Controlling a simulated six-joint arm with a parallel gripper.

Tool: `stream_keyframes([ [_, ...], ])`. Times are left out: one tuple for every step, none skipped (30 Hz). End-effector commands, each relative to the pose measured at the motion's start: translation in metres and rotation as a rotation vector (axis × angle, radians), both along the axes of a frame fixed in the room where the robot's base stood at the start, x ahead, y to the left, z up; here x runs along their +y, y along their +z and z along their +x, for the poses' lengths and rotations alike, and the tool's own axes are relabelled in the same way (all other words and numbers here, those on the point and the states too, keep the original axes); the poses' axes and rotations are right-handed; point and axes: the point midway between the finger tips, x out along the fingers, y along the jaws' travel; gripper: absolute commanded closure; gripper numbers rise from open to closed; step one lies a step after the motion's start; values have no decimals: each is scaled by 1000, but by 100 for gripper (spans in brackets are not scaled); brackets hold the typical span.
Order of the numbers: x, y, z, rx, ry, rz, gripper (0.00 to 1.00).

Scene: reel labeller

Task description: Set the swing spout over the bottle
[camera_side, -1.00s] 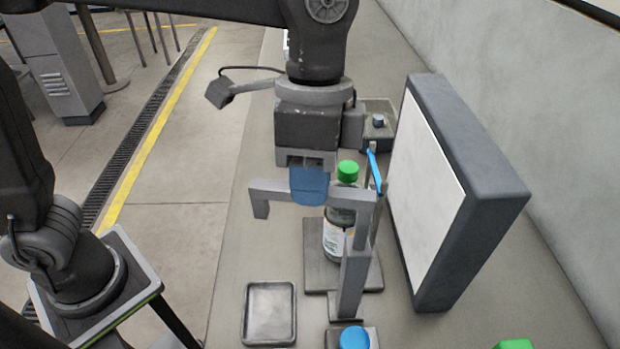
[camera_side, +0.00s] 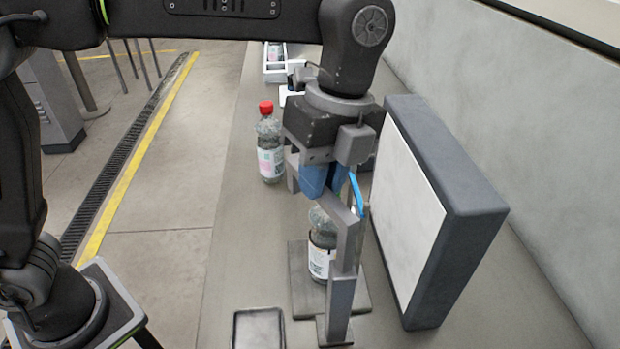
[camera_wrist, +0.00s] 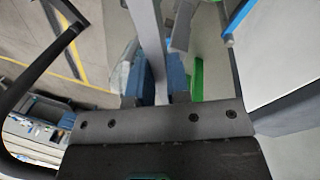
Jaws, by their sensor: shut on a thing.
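The swing spout (camera_side: 346,226) is a grey horizontal arm on an upright post, with a down-turned end at far left. My gripper (camera_side: 320,182) has blue fingers shut on the spout's arm. In the wrist view the blue fingers (camera_wrist: 157,88) sit on either side of the grey bar (camera_wrist: 150,40). The bottle (camera_side: 321,243) is clear with a white label and stands upright on a grey base plate behind the post. The spout arm and my gripper hide its top. The down-turned end shows left of my gripper, beyond the bottle; its exact offset is unclear.
A red-capped bottle (camera_side: 270,146) stands at the back left. A thick panel with a white face (camera_side: 417,205) stands close on the right. A blue strip (camera_side: 356,192) is beside the spout arm. A shallow tray (camera_side: 258,314) lies front left. The bench left of the plate is clear.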

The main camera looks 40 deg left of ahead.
Motion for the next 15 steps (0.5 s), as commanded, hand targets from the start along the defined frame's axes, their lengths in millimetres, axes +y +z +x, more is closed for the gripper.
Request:
stream_keyframes([
  [-2, 1, 3, -4, -42, -2, 100],
  [-3, 1, 5, -4, -68, -3, 100],
  [-4, 1, 7, -4, -104, -3, 100],
  [-4, 1, 8, -4, -130, -3, 100],
  [-5, 1, 9, -4, -156, -3, 100],
  [-6, 1, 11, -4, -188, -3, 100],
  [-7, 1, 12, -4, -211, -2, 100],
  [-8, 1, 13, -4, -233, -2, 100],
  [-9, 1, 14, -4, -262, -3, 100],
  [-10, 1, 15, -3, -282, -3, 100],
  [-11, 1, 16, -4, -300, -4, 100],
  [-11, 1, 17, -5, -325, -4, 100],
  [-12, 2, 18, -5, -341, -3, 100],
  [-13, 1, 19, -5, -357, -3, 100],
  [-13, 1, 20, -5, -375, -3, 100],
])
